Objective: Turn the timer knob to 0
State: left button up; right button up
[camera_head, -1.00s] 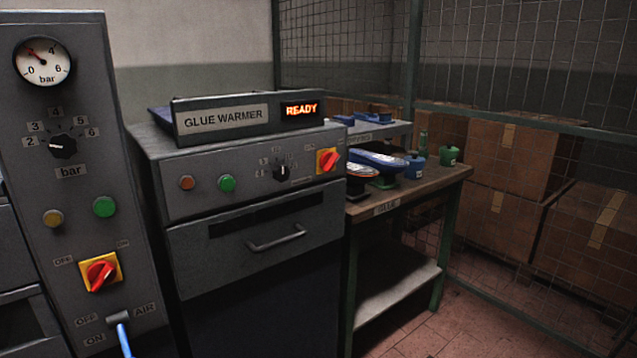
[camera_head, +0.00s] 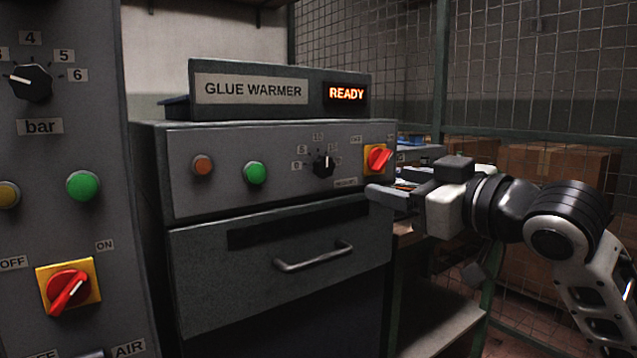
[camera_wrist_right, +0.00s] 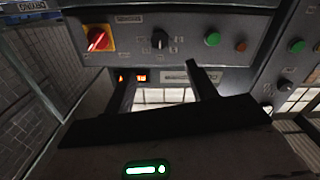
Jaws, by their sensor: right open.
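The timer knob (camera_head: 323,166) is a small black knob on the grey front panel of the glue warmer (camera_head: 270,235). Its pale mark points roughly upward, near the 10, away from the 0 at its left. It also shows in the right wrist view (camera_wrist_right: 160,41), where the panel appears upside down. My right gripper (camera_head: 395,184) is open and empty, to the right of the knob and apart from it. In the right wrist view its two fingers (camera_wrist_right: 157,75) point toward the panel, the knob between and beyond their tips. My left gripper is not in view.
A red switch on a yellow plate (camera_head: 377,159) sits just right of the knob, close to my gripper. Green (camera_head: 255,173) and orange (camera_head: 203,165) buttons lie left. A drawer handle (camera_head: 314,256) protrudes below. A wire mesh fence (camera_head: 540,90) stands at right.

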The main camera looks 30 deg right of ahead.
aim_at(326, 167)
jog(key=w+p, duration=0.1)
jog(key=w, duration=0.3)
jog(key=w+p, duration=0.1)
jog(key=w, duration=0.4)
jog(key=w+a, duration=0.1)
jog(key=w, duration=0.3)
jog(key=shift+w+r+p, duration=0.15)
jog(key=shift+w+p, duration=0.1)
jog(key=shift+p, duration=0.15)
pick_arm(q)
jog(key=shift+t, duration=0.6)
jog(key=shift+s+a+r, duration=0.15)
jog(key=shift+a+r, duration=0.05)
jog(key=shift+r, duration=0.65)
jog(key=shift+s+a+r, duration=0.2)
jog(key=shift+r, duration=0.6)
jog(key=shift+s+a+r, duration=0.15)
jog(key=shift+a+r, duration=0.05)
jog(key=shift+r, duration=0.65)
pick_arm(e)
jog(key=shift+w+a, duration=0.15)
jog(key=shift+w, duration=0.6)
jog(key=shift+c, duration=0.4)
jog(key=c, duration=0.9)
